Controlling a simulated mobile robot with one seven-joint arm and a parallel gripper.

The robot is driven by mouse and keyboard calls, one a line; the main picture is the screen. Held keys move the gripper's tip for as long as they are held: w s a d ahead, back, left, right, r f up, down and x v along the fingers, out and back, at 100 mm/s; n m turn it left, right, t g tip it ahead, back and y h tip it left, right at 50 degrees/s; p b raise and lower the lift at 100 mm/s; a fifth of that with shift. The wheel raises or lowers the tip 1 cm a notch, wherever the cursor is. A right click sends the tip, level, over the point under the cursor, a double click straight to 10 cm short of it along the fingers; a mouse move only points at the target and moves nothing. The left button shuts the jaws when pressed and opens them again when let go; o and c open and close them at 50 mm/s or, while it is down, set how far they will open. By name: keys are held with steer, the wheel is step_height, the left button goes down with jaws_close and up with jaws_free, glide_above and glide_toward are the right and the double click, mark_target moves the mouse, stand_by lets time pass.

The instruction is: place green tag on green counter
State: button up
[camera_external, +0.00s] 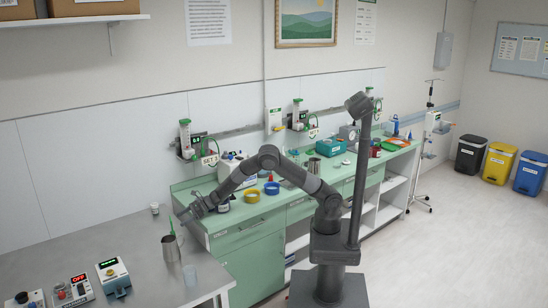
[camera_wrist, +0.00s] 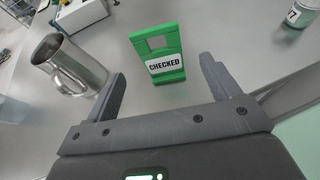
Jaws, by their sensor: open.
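The green tag (camera_wrist: 158,52), with a white label reading "CHECKED" and a slot near its top, is on the grey table. In the wrist view it lies ahead of and between the two spread fingers of my gripper (camera_wrist: 162,72), with no clear contact. In the external view the tag (camera_external: 172,226) shows as a thin green strip partly behind the metal pitcher, close to my gripper (camera_external: 182,214). My gripper is open and empty. The green counter (camera_external: 238,218) runs along the wall to the right of the grey table; a pale green corner (camera_wrist: 302,128) shows in the wrist view.
A metal pitcher (camera_external: 171,249) stands near the tag, left of my gripper in the wrist view (camera_wrist: 68,65). A clear cup (camera_external: 190,275) stands nearby. A small jar (camera_wrist: 294,15) is at right in the wrist view.

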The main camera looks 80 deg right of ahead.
steer(key=shift+w+a+f, duration=0.3)
steer(key=shift+w+f, duration=0.2)
steer(key=shift+f, duration=0.35)
steer(key=shift+x, duration=3.15)
steer(key=shift+r, duration=0.1)
steer(key=shift+c, duration=0.3)
steer(key=c, duration=1.1)
